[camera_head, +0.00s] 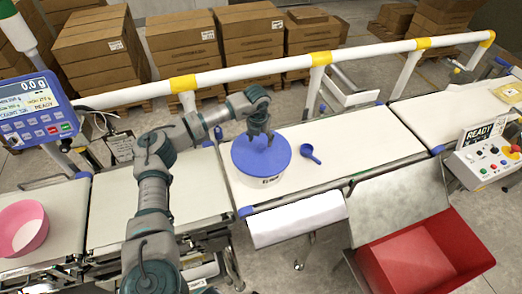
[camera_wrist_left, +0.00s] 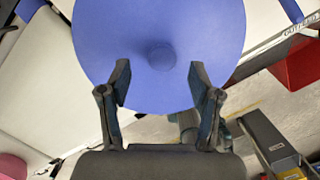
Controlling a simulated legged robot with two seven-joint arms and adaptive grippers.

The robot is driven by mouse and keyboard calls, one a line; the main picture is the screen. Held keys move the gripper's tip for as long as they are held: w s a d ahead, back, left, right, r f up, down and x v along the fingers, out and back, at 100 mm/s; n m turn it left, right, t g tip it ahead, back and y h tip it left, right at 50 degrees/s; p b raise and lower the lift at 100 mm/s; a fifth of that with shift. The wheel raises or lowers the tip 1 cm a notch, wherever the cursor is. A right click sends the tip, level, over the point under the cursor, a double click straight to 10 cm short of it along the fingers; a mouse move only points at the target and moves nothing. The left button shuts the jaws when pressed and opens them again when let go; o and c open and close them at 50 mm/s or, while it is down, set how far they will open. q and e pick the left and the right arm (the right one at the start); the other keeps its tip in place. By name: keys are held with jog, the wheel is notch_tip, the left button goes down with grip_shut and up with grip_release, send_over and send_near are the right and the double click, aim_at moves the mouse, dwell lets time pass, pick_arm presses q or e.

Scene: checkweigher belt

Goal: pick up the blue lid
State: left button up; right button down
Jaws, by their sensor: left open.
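The blue lid (camera_head: 263,157) sits on a white tub (camera_head: 262,186) on the middle belt section. It is a flat disc with a small raised knob at its centre. My left gripper (camera_head: 259,137) is above the lid, at its far part in the head view. In the left wrist view the blue lid (camera_wrist_left: 160,30) fills the upper middle, with its knob just beyond and between the spread fingertips. My left gripper (camera_wrist_left: 160,78) is open and empty there. Whether the fingertips touch the lid cannot be told. My right gripper is in neither view.
A blue scoop (camera_head: 311,153) lies on the belt (camera_head: 350,137) right of the tub. A pink bowl (camera_head: 23,228) stands on the left belt. A white and yellow guard rail (camera_head: 250,69) runs behind. A red bin (camera_head: 450,240) and control box (camera_head: 486,160) are at the right.

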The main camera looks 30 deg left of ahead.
aim_at(261, 145)
pick_arm(q)
jog(key=f, duration=0.4)
jog(key=shift+w+f+p, duration=0.25)
jog(key=shift+w+p, duration=0.05)
jog(key=shift+w, duration=0.05)
grip_shut()
